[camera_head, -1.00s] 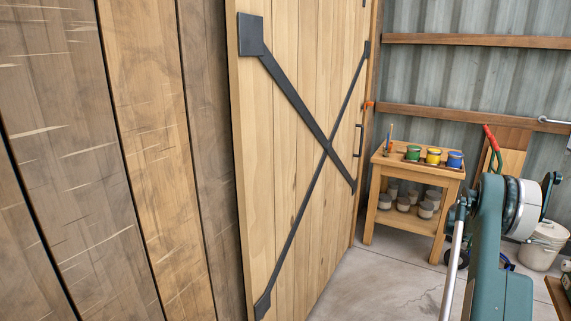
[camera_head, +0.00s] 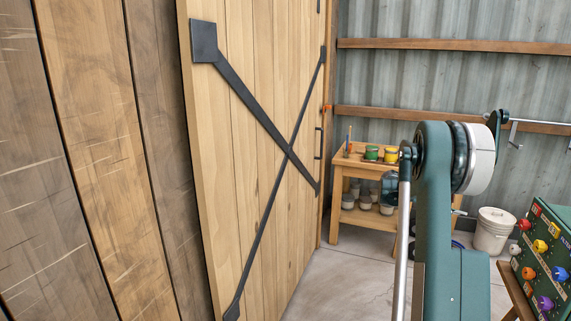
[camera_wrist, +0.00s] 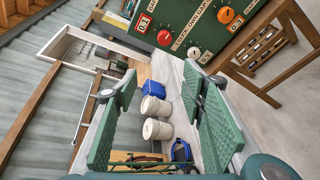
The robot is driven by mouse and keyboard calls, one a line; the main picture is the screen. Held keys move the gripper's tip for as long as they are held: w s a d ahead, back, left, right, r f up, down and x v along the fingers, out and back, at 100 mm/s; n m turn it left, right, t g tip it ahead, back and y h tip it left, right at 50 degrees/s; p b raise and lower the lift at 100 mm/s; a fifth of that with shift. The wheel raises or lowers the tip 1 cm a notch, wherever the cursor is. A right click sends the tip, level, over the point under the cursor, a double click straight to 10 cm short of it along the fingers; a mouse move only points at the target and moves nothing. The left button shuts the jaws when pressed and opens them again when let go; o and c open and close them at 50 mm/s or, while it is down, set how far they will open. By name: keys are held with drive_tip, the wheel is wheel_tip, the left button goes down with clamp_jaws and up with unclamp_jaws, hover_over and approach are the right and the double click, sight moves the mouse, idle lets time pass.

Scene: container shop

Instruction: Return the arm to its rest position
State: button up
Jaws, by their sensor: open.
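My gripper (camera_wrist: 157,105) shows in the wrist view with its two green ribbed fingers wide apart and nothing between them. Beyond the gap, well away from the fingers, lie the floor and some buckets. In the head view my green arm stands raised at the right of centre, in front of the small wooden table. The gripper itself cannot be made out there.
A wooden door (camera_head: 245,160) with black cross braces fills the left. A small table (camera_head: 349,167) holds colored pots. A white bucket (camera_head: 493,231) stands on the floor. A green panel with colored knobs (camera_head: 549,245) is at the right, also in the wrist view (camera_wrist: 190,30).

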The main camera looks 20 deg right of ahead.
drive_tip(key=a+r+t+y, duration=0.1)
drive_tip(key=a+r+t, duration=0.15)
drive_tip(key=a, duration=1.15)
drive_tip(key=w+a+r+n+t+y, duration=0.15)
drive_tip(key=a+t, duration=0.25)
drive_tip(key=a, duration=1)
drive_tip(key=s+a+r+t+y, duration=0.1)
drive_tip(key=a+r+t+y, duration=0.15)
drive_tip(key=a, duration=1.15)
drive_tip(key=s+a+f+t+y, duration=0.2)
drive_tip(key=s+a, duration=0.4)
drive_tip(key=a, duration=0.7)
drive_tip(key=s+a+f+t+y, duration=0.2)
drive_tip(key=s+a, duration=0.5)
drive_tip(key=a, duration=0.6)
drive_tip(key=s+a+f+t+y, duration=0.2)
drive_tip(key=s+a+f, duration=0.4)
drive_tip(key=a, duration=0.8)
drive_tip(key=shift+s+y, duration=0.3)
drive_tip(key=shift+y, duration=0.6)
drive_tip(key=shift+d+m, duration=0.15)
drive_tip(key=shift+m, duration=0.1)
